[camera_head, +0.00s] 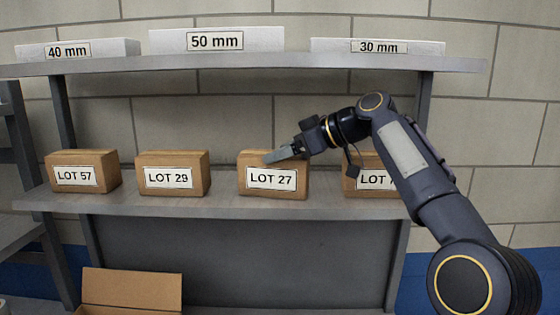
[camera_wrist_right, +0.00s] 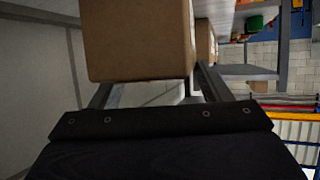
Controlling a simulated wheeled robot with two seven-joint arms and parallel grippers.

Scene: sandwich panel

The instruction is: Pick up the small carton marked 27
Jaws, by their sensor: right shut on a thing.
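The small brown carton marked LOT 27 (camera_head: 272,191) is on the middle shelf, third from the left, its label facing me. My right gripper (camera_head: 284,154) reaches in from the right and is shut on this carton near its top. In the right wrist view the carton (camera_wrist_right: 140,40) fills the upper middle between the two fingers (camera_wrist_right: 158,92). In the head view the carton's base looks to be at the shelf surface; a small gap cannot be told. My left gripper is not in view.
Cartons LOT 57 (camera_head: 83,172) and LOT 29 (camera_head: 172,174) stand to the left on the shelf (camera_head: 130,201). Another carton (camera_head: 368,180) stands to the right, partly behind my arm. White boxes (camera_head: 215,40) line the upper shelf. An open carton (camera_head: 130,290) is below.

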